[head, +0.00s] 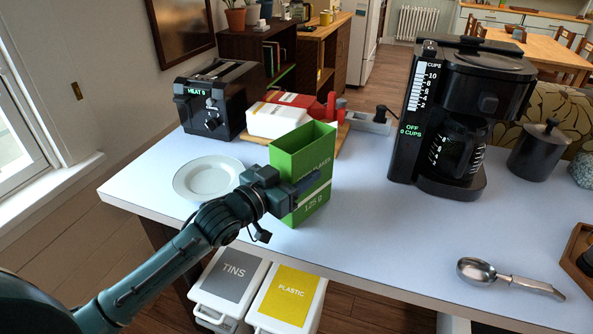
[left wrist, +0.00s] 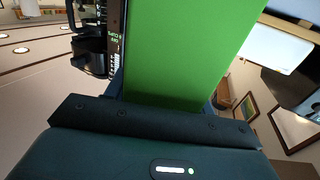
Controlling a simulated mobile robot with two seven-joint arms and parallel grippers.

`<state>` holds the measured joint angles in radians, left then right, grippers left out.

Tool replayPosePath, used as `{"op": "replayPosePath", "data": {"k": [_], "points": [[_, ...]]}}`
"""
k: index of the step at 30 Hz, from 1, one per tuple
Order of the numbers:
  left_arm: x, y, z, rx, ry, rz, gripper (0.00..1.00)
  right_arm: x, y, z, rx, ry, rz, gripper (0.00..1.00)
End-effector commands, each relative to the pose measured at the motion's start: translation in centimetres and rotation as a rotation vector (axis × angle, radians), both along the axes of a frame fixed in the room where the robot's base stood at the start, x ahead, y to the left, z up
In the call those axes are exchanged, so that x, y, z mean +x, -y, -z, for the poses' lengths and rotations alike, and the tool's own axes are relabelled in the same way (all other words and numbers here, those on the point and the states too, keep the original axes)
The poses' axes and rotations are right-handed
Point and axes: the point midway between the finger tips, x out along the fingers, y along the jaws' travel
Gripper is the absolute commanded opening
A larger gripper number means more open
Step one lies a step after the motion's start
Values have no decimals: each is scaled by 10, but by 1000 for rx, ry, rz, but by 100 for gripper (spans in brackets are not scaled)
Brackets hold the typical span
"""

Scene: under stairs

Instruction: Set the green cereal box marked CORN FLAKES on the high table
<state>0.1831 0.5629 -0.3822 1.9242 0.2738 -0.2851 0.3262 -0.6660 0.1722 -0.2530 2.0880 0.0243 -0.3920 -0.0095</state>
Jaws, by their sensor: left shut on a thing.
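The green cereal box (head: 313,163) stands upright at the front of the white-topped high table (head: 370,225), with part of its lettering and "125 g" showing. My left gripper (head: 300,190) is shut on the box, with one finger across its front face. In the left wrist view the box's green side (left wrist: 185,50) fills the middle, between the fingers. The box's lower edge is at or very near the tabletop; I cannot tell whether it touches. My right gripper is not in view.
A white plate (head: 208,178) lies left of the box, a toaster (head: 218,98) behind it. A coffee maker (head: 455,120) and a metal scoop (head: 505,275) are to the right. Bins marked TINS (head: 232,280) and PLASTIC (head: 288,298) stand below the front edge. The table's middle is clear.

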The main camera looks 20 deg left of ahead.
Motion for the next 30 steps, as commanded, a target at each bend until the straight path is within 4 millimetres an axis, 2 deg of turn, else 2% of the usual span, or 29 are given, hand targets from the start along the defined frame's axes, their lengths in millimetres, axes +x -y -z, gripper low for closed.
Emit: {"op": "replayPosePath", "data": {"k": [2, 3, 9, 11, 20, 23, 30], "points": [[0, 0, 3, 0, 0, 0, 0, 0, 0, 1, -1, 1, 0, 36], [0, 0, 3, 0, 0, 0, 55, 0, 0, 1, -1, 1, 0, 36], [0, 0, 3, 0, 0, 0, 72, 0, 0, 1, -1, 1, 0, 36], [0, 0, 3, 0, 0, 0, 76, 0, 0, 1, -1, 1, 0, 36], [0, 0, -3, 0, 1, 0, 76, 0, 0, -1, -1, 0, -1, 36], [-11, -5, 1, 1, -2, 0, 76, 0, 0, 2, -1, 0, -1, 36], [-56, -25, 2, 2, -4, 1, 76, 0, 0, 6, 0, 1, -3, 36]]}}
